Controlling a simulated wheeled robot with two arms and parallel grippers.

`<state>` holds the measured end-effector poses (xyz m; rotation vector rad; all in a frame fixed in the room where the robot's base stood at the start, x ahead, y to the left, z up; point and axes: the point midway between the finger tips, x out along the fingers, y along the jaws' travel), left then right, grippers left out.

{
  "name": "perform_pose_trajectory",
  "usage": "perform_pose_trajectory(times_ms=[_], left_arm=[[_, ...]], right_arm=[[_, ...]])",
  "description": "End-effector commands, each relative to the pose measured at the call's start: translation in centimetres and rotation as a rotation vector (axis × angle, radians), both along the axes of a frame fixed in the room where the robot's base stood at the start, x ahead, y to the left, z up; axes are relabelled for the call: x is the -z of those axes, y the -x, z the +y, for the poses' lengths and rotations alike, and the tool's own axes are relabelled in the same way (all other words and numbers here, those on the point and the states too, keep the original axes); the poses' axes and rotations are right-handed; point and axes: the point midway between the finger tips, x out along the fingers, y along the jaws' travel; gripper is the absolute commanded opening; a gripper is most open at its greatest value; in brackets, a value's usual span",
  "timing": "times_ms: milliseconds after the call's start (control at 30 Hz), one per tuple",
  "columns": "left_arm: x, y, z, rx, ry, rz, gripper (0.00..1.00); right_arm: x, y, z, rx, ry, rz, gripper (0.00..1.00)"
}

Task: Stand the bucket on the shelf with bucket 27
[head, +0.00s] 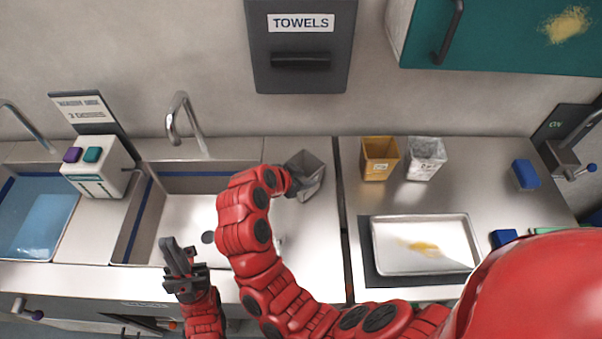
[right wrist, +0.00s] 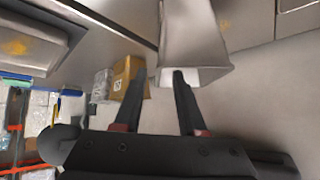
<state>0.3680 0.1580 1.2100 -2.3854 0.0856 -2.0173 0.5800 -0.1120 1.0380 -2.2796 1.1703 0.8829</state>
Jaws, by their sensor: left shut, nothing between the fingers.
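A grey metal bucket (head: 311,168) stands on the steel counter right of the sink. It fills the upper middle of the right wrist view (right wrist: 192,40). My right gripper (right wrist: 159,73) is open at this bucket, with one finger overlapping its mouth and the other outside its edge. I cannot tell whether they touch it. An orange bucket (head: 380,160) and a pale mottled bucket (head: 426,158) stand together on the right counter. The orange one has a small label that I cannot read. My left gripper (head: 172,252) is shut and empty over the sink's front edge.
A tray (head: 422,262) with a yellow stain lies on the right counter. A dark seam (head: 344,225) divides the counters. A tap (head: 184,120) rises behind the sink. A towel dispenser (head: 301,70) and a teal cabinet (head: 500,40) hang above. Blue blocks lie at the right.

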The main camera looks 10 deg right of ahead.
Motion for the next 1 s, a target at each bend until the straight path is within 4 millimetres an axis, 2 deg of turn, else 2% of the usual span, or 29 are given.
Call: perform_pose_trajectory(times_ms=[33, 133, 333, 567, 667, 800, 1000], left_arm=[[-1.2, 0.0, 0.0, 0.0, 0.0, 0.0, 0.0], [-2.4, 0.0, 0.0, 0.0, 0.0, 0.0, 0.0], [-2.9, 0.0, 0.0, 0.0, 0.0, 0.0, 0.0], [-2.8, 0.0, 0.0, 0.0, 0.0, 0.0, 0.0], [-2.8, 0.0, 0.0, 0.0, 0.0, 0.0, 0.0], [-2.8, 0.0, 0.0, 0.0, 0.0, 0.0, 0.0], [-2.8, 0.0, 0.0, 0.0, 0.0, 0.0, 0.0]], right_arm=[[-0.1, -0.1, -0.7, 0.007, -0.002, 0.008, 0.4], [0.7, -0.8, -1.5, 0.005, 0.001, 0.008, 0.4], [2.4, -1.8, -2.5, 0.003, 0.0, 0.002, 0.4], [2.7, -1.9, -2.5, 0.002, -0.001, 0.0, 0.4], [2.7, -1.9, -2.5, 0.001, -0.001, 0.001, 0.26], [2.7, -1.9, -2.5, 0.001, -0.001, 0.001, 0.0], [2.7, -1.9, -2.5, 0.001, -0.001, 0.001, 0.0]])
